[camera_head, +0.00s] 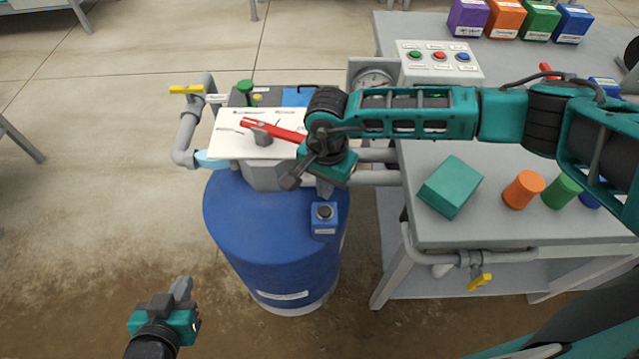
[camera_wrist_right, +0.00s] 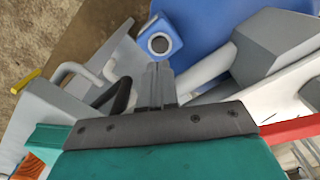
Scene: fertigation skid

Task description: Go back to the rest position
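My left gripper (camera_head: 182,288) is low at the left over the brown floor, apart from the blue drum; its fingers are too small to tell open from shut. My right arm reaches in from the right across the bench. My right gripper (camera_head: 291,181) is above the blue drum (camera_head: 260,225), beside the white panel (camera_head: 240,146) with the red lever (camera_head: 272,130). In the right wrist view its fingers (camera_wrist_right: 156,84) are together with nothing between them. The red lever (camera_wrist_right: 292,130) also shows there at the right, apart from the fingers.
The grey bench (camera_head: 490,222) at the right holds a teal box (camera_head: 450,187), an orange cylinder (camera_head: 523,189), a green cylinder (camera_head: 562,191) and a button panel (camera_head: 438,62). Grey pipes (camera_head: 188,130) with a yellow valve stand left of the panel. Floor at the left is clear.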

